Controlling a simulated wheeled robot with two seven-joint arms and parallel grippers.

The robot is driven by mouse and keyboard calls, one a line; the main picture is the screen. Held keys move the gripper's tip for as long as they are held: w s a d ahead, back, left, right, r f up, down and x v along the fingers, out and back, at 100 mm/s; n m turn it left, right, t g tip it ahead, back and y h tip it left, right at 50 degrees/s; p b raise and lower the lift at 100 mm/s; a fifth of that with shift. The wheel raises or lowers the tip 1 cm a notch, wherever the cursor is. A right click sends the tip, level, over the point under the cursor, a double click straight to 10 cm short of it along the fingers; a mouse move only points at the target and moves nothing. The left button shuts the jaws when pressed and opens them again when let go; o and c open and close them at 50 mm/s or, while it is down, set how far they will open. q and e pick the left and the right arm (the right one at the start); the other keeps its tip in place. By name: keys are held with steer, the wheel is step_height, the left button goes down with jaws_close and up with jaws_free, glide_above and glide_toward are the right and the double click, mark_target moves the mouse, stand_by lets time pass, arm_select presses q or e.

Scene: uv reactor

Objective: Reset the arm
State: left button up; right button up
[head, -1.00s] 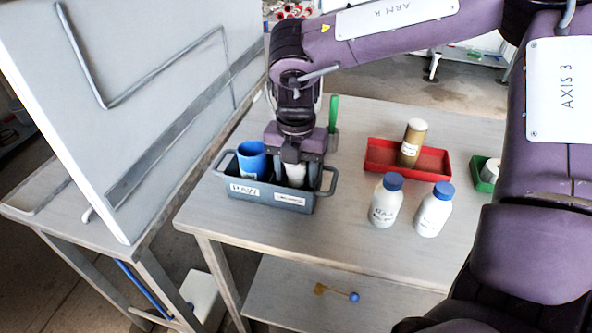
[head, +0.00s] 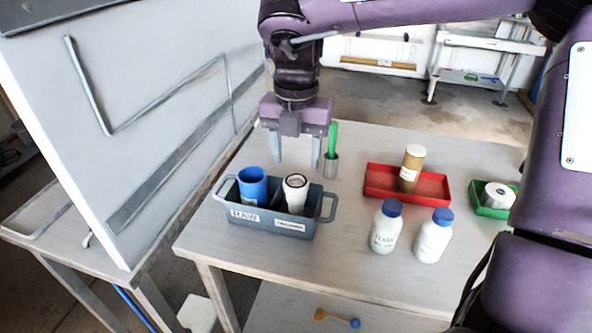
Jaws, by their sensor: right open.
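My right gripper (head: 296,165) is open and empty, pointing down. It hangs above the back of the grey bin labelled RAW (head: 268,229). My right arm (head: 420,14) reaches in from the right along the top of the head view. The bin holds a blue cup (head: 253,185) on its left and a white cylinder (head: 295,193) with a dark opening on its right. The fingers are apart from both. My left gripper is not in the head view.
Two white bottles with blue caps (head: 386,230) (head: 433,238) stand at the table's front right. A red tray (head: 430,194) holds a brown jar (head: 411,168). A green tray (head: 481,211) holds a white roll (head: 498,196). A green-handled tool (head: 332,140) stands upright behind the bin. A white panel (head: 150,60) rises at left.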

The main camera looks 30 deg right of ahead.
steer(key=shift+r, duration=0.5)
